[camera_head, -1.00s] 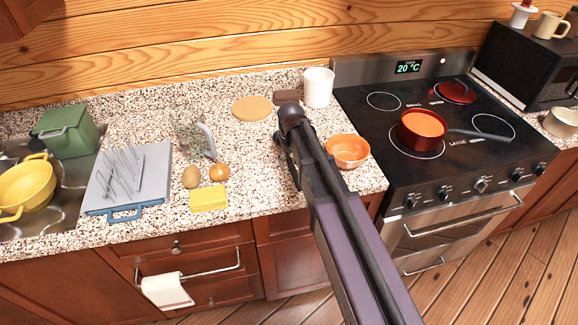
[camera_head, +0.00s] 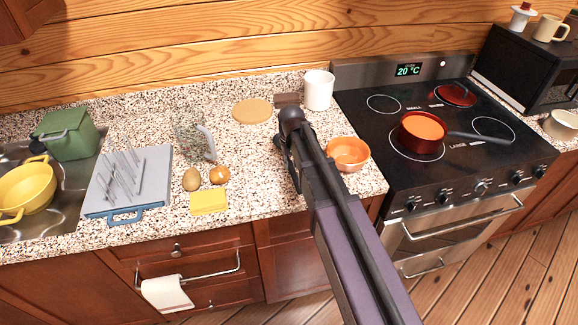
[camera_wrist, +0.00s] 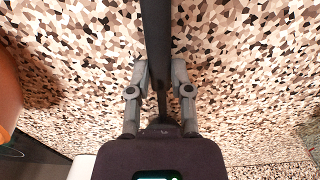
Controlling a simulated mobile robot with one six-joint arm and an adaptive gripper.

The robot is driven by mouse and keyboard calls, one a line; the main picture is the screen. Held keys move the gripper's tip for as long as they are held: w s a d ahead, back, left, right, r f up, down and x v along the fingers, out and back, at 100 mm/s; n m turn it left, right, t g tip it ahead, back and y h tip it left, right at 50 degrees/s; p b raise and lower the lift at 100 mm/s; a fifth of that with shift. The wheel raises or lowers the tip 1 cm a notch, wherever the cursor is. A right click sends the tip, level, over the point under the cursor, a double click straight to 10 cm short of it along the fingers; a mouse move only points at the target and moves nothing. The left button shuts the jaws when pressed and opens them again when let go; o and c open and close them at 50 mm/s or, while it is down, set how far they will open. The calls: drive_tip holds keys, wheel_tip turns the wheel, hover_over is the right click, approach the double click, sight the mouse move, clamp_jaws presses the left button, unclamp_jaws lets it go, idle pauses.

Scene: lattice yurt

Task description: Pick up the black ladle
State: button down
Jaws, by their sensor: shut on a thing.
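In the wrist view, a long black bar, the black ladle's handle (camera_wrist: 157,35), runs from the top edge down between the fingers of my gripper (camera_wrist: 160,76). The fingers are shut on it from both sides. The ladle's bowl end is out of this view. The speckled counter lies below the handle; I cannot tell how large the gap is. In the head view, my own arm covers the ladle and most of my gripper, over the counter to the left of the orange bowl.
The orange bowl (camera_head: 347,153) stands close to the right of my arm. A white canister (camera_head: 318,90), a round tan board (camera_head: 252,110) and a clear jug (camera_head: 190,130) stand behind and left. A potato (camera_head: 191,179), an orange fruit (camera_head: 219,175) and a yellow sponge (camera_head: 209,201) lie left.

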sight(291, 165)
drive_tip(key=shift+r, duration=0.15)
wheel_tip(291, 165, up, 3)
drive_tip(key=p, duration=0.3)
drive_tip(key=s+d, duration=0.3)
drive_tip(key=s, duration=0.1)
drive_tip(key=s+d+r+p, duration=0.1)
drive_tip(key=s+d, duration=0.2)
drive_tip(key=s, duration=0.2)
drive_tip(key=s+d+p, duration=0.1)
drive_tip(key=s+d, duration=0.2)
drive_tip(key=s, duration=0.1)
drive_tip(key=shift+s+r, duration=0.15)
drive_tip(key=shift+r, duration=0.2)
drive_tip(key=shift+s+a, duration=0.1)
drive_tip(key=shift+s, duration=0.05)
idle(0.8)
